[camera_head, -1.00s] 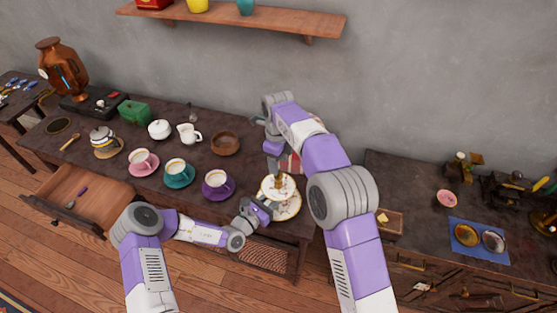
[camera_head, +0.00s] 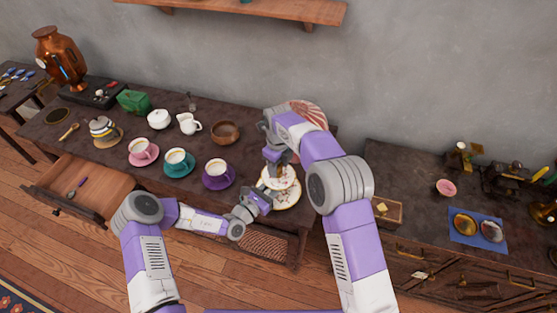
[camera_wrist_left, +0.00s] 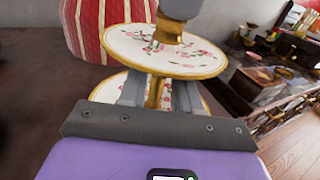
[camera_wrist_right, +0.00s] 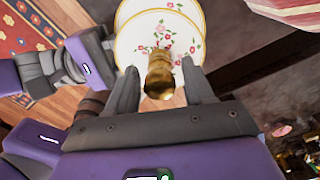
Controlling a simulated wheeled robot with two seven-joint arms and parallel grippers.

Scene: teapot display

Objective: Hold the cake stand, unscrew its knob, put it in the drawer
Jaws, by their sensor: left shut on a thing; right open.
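The two-tier cake stand (camera_head: 288,203) stands upright near the right end of the long table, with white floral, gold-rimmed plates. My left gripper (camera_head: 264,198) is shut on its gold stem (camera_wrist_left: 154,94) between the two plates. My right gripper (camera_head: 275,167) is above the top plate (camera_wrist_right: 137,42), pointing down. Its open fingers are on either side of the gold knob (camera_wrist_right: 160,78); I cannot tell whether they touch it. In the head view the right gripper mostly hides the knob. The drawer (camera_head: 108,189) at the table's left is pulled open and holds small items, one of them purple.
A teal cup (camera_head: 178,161), a pink cup (camera_head: 143,151) and a wooden bowl (camera_head: 226,131) are further left. A red-and-white striped object (camera_wrist_left: 92,28) stands behind the stand. Another cabinet (camera_head: 405,222) is at the right.

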